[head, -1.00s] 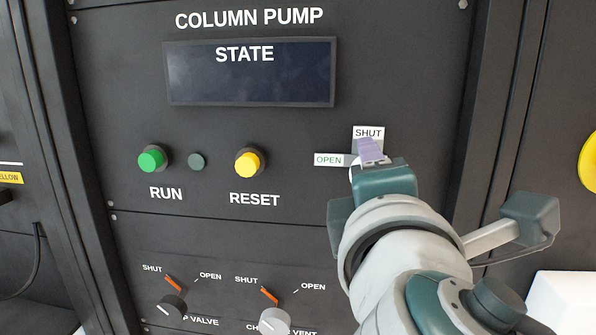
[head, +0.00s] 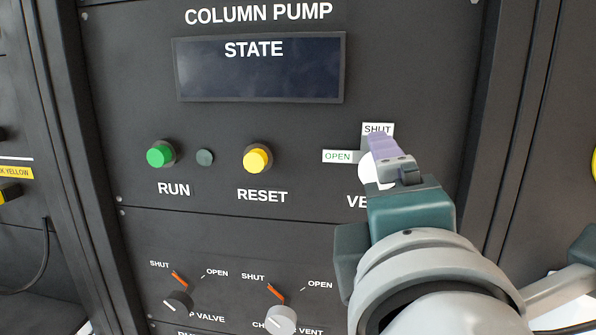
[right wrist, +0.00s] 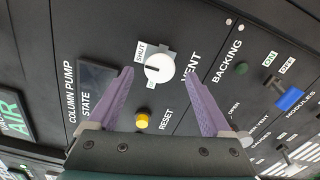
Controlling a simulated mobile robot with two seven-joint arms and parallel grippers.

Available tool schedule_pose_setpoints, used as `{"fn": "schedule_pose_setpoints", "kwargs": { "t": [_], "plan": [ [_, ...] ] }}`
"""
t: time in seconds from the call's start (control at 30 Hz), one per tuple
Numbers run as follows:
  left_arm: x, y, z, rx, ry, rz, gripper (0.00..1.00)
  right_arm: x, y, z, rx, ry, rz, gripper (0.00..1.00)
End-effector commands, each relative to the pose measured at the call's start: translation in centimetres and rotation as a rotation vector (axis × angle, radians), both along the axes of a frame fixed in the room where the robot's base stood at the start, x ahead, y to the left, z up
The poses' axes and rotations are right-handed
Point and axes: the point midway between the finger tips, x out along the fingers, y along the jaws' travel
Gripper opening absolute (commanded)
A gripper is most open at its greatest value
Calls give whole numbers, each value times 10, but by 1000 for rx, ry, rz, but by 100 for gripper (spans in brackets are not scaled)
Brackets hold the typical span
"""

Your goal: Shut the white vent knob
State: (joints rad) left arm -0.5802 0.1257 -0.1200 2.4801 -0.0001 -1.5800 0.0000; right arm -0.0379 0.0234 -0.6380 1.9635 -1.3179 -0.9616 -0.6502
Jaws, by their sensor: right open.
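The white vent knob (right wrist: 159,68) shows whole in the right wrist view, lying between my two purple fingertips as seen from there. Its SHUT label (right wrist: 140,52) and partly hidden OPEN label sit beside it. In the head view, only the left part of the knob (head: 368,170) shows beside my right gripper (head: 383,145), which covers the rest. My right gripper also shows in the right wrist view (right wrist: 158,74), open with nothing between its fingers' inner faces. I cannot tell whether a fingertip touches the knob, or where its pointer is. My left gripper is not in view.
The green RUN button (head: 160,155) and yellow RESET button (head: 257,158) stick out left of the knob. Below are the P VALVE knob (head: 178,303) and another vent knob (head: 281,320). The STATE display (head: 260,68) is above.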

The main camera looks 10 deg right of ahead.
Motion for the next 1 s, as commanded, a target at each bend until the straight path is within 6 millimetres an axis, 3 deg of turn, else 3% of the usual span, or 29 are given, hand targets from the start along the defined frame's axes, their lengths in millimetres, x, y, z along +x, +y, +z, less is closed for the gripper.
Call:
{"fn": "schedule_pose_setpoints", "kwargs": {
  "t": [0.1, 0.3, 0.7, 0.87, 1.0],
  "plan": [
    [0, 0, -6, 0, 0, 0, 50, -24, 7, -3, 3, 3, 0, 84],
    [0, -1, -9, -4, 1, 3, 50, -47, 13, -1, 1, 1, -1, 84],
    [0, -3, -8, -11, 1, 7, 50, -52, 13, 0, 11, 6, -6, 84],
    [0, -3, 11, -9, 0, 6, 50, -60, -19, -22, 230, 129, -92, 84],
    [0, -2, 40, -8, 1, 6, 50, -94, -62, -63, 651, 339, -291, 84]
  ]
}}
